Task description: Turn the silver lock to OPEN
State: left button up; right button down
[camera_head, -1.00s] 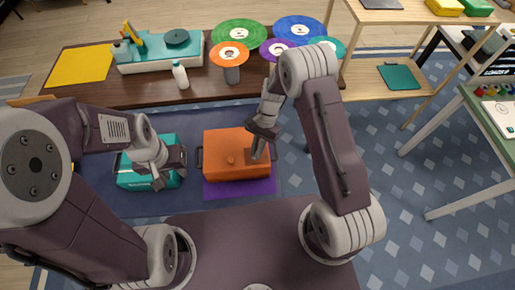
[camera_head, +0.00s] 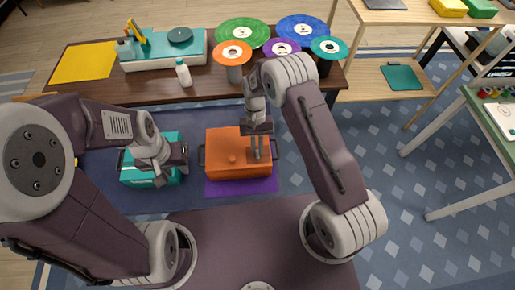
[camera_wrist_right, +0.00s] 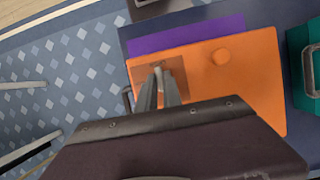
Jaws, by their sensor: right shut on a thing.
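An orange box (camera_head: 225,155) with a round orange knob sits in front of the table; it also fills much of the right wrist view (camera_wrist_right: 245,85). A brown square plate (camera_wrist_right: 178,72) lies near one corner of its lid. My right gripper (camera_head: 256,156) points down onto this plate, its fingers (camera_wrist_right: 158,78) close together at the plate. The silver lock is hidden by the fingers; I cannot read its setting. My left gripper (camera_head: 173,167) is over a teal box (camera_head: 138,176), fingers apart and empty.
A purple mat (camera_head: 240,187) lies under the orange box. The brown table (camera_head: 110,92) behind holds a teal-and-white device (camera_head: 160,57), a white bottle (camera_head: 183,72) and several coloured discs on stands. A white-legged table (camera_head: 455,165) stands right. Patterned floor between is clear.

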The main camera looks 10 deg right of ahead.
dwell(0.5)
jog(key=c, duration=1.5)
grip_release()
jog(key=v, duration=0.9)
jog(key=shift+b, duration=0.45)
